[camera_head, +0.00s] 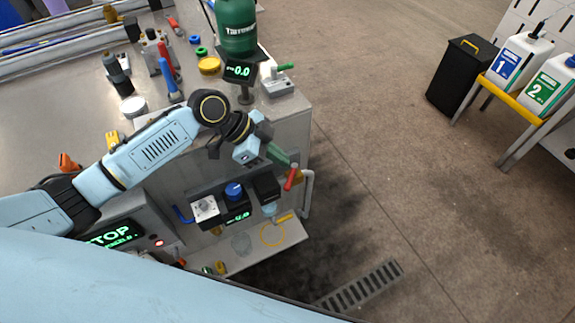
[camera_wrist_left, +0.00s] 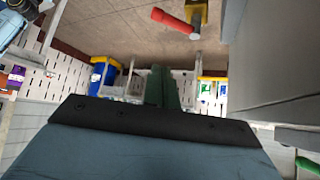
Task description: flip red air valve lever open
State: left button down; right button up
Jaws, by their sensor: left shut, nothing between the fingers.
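The red air valve lever (camera_head: 291,178) shows in the head view at the right end of the machine bench, beside a pale vertical pipe. In the left wrist view the red lever (camera_wrist_left: 174,20) sticks out leftward from a brass-coloured valve (camera_wrist_left: 197,12) near the top. My left gripper (camera_head: 280,156) has green fingers just above and left of the lever in the head view. In the left wrist view its fingers (camera_wrist_left: 162,88) are together with nothing between them, and a gap shows between them and the lever. I cannot tell exactly how far apart they are in depth. My right gripper is not in view.
A dark display unit with a blue knob (camera_head: 234,190) sits below my left arm. A grey panel (camera_wrist_left: 275,60) fills the wrist view's right side.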

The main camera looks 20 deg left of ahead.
pick_arm(q)
jog(key=s+d+f+n+y, duration=0.2)
jog(key=s+d+f+n, duration=0.15)
jog(key=s, duration=0.65)
jog(key=s+a+f+n+t+y, duration=0.2)
jog(key=s+a+f+n+y, duration=0.35)
jog(key=s+a+n, duration=0.4)
jog(key=s+a+f+g, duration=0.1)
jog(key=s+f, duration=0.2)
jog(key=f, duration=0.9)
jog(key=s+a+f+g, duration=0.1)
jog(key=s+f, duration=0.3)
jog(key=f, duration=0.7)
jog(key=s+a+f, duration=0.2)
jog(key=s+f, duration=0.9)
jog(key=s, duration=0.3)
jog(key=shift+a+f+g+y, duration=0.2)
jog(key=shift+f+g+y, duration=0.15)
jog(key=shift+f+g, duration=0.05)
jog(key=shift+s, duration=0.2)
